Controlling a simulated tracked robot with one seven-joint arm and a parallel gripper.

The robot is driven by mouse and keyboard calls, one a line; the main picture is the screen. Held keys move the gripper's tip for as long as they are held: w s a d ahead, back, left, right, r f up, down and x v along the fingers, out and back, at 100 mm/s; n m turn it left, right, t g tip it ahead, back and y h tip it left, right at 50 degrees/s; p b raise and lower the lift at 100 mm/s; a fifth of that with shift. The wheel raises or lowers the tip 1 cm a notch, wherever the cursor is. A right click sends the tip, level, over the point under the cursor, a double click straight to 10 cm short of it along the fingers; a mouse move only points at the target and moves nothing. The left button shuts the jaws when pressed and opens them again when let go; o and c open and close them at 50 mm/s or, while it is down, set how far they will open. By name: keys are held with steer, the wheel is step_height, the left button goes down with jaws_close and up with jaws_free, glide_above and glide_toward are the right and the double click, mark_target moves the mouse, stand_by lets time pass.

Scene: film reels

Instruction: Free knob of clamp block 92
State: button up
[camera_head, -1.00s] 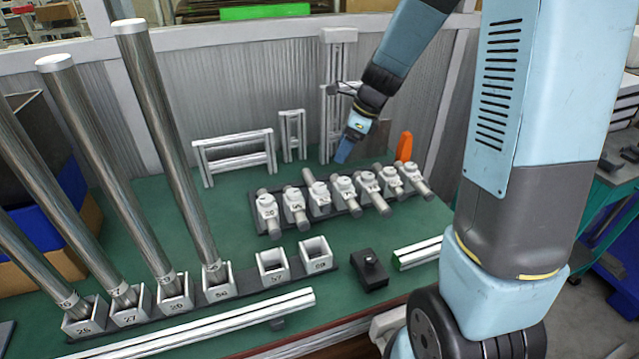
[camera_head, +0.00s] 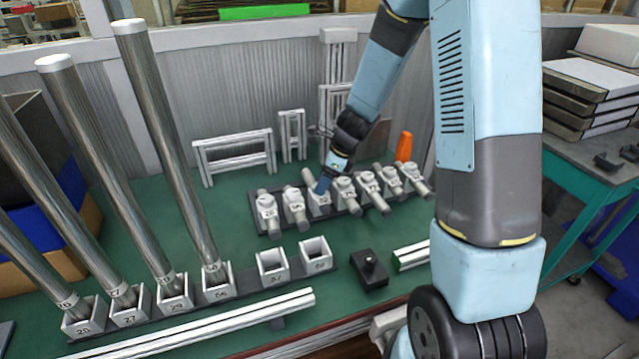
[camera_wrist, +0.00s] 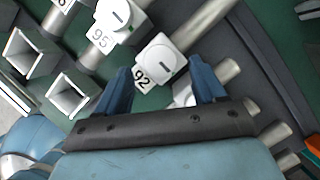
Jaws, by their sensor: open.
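Clamp block 92 (camera_wrist: 143,80) shows in the middle of the wrist view, its number on its white front face. My gripper (camera_wrist: 161,70) is open, with one blue finger on each side of the knob in this view. I cannot tell whether either finger touches it. In the head view, block 92 (camera_head: 319,199) is third from the left in the clamp row, and my gripper (camera_head: 321,186) points down at it, partly covering the knob.
Block 95 (camera_wrist: 100,43) is the close neighbour, with a green mark by its knob. Several other clamp blocks with short rods share the dark base. Tall steel tubes stand in numbered sockets (camera_head: 219,287) at left. An orange piece (camera_head: 404,146) stands behind the row.

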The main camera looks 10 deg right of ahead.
steer(key=shift+x, duration=0.85)
steer(key=shift+c, duration=0.3)
